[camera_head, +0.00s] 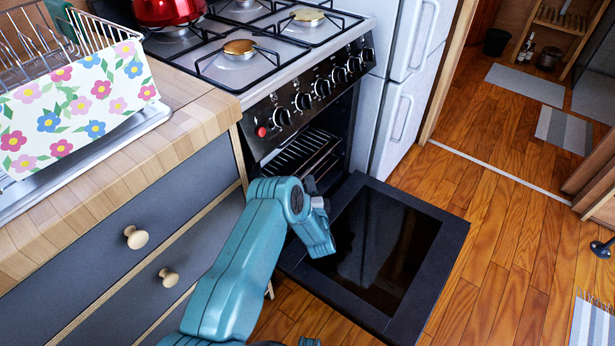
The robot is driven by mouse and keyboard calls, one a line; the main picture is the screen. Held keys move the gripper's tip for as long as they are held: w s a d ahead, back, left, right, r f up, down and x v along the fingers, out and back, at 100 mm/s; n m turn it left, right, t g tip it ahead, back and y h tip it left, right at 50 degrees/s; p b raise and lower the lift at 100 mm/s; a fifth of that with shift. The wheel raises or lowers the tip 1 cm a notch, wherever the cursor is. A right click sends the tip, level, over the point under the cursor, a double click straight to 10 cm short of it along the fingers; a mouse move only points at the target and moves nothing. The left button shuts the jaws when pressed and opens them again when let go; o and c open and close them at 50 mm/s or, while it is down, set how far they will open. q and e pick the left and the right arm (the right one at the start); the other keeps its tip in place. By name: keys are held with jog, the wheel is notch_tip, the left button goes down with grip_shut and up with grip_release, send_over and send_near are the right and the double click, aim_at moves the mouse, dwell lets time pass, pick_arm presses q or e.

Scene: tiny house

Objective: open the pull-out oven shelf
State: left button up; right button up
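The oven (310,120) stands with its door (385,250) folded down, its dark glass facing up. The wire oven shelf (300,152) shows inside the open cavity, below the control knobs. My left arm reaches up from the bottom of the view. Its gripper (312,188) is in front of the oven opening, near the shelf's front edge and above the door.
A wooden counter (195,108) with grey drawers (110,230) stands left of the oven, holding a dish rack (40,45). A red pot (168,10) sits on the hob. A white fridge (405,90) stands right. Open wooden floor (510,235) lies right of the door.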

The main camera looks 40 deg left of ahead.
aim_at(307, 173)
pick_arm(q)
jog(key=shift+b+x, duration=0.8)
jog(key=shift+x, duration=2.25)
jog(key=shift+w, duration=0.1)
jog(key=shift+d, duration=0.1)
grip_shut()
